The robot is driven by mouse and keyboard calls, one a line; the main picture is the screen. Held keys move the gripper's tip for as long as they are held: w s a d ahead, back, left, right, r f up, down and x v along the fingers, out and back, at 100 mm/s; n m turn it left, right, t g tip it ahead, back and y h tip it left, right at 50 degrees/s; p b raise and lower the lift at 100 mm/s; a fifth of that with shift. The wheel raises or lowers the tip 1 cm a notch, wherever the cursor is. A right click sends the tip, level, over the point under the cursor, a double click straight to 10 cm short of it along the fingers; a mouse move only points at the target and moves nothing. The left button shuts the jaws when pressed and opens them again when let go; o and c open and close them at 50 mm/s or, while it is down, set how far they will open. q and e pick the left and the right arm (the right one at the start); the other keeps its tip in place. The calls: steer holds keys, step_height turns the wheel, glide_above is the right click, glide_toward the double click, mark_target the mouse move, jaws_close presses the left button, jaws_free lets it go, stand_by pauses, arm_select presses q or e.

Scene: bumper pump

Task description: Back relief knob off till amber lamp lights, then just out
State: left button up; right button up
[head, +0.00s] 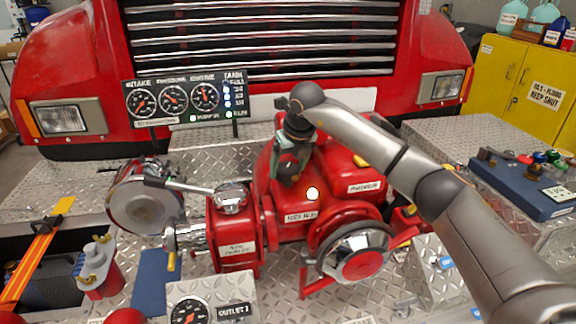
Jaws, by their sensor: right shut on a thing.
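The red pump (330,180) stands on the bumper deck, with a "RELIEF" label (300,216) on its front. My right gripper (288,178) reaches in from the right and points down at the top of the pump, behind that label. It is shut on the relief knob, which the fingers mostly hide; I cannot tell how far the knob is turned. Just right of the fingers a small round lamp (312,193) shows bright, near white with a slight yellowish rim. My left gripper is not in view.
A gauge panel (188,102) with several dials and lit blue and green lamps stands behind the pump at left. A lever (185,187) crosses left of the gripper. A large chrome cap (356,252) is in front. A blue tray (525,185) lies at right.

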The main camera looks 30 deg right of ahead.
steer(key=shift+n+y, duration=0.3)
steer(key=shift+n, duration=0.5)
steer(key=o, duration=1.2)
steer(key=shift+c, duration=0.2)
steer(key=b+v, duration=0.1)
steer(key=v, duration=1.1)
steer(key=shift+s+r+b, duration=0.15)
steer(key=shift+r+b, duration=0.15)
steer(key=shift+b, duration=0.05)
steer(key=shift+d+f, duration=0.1)
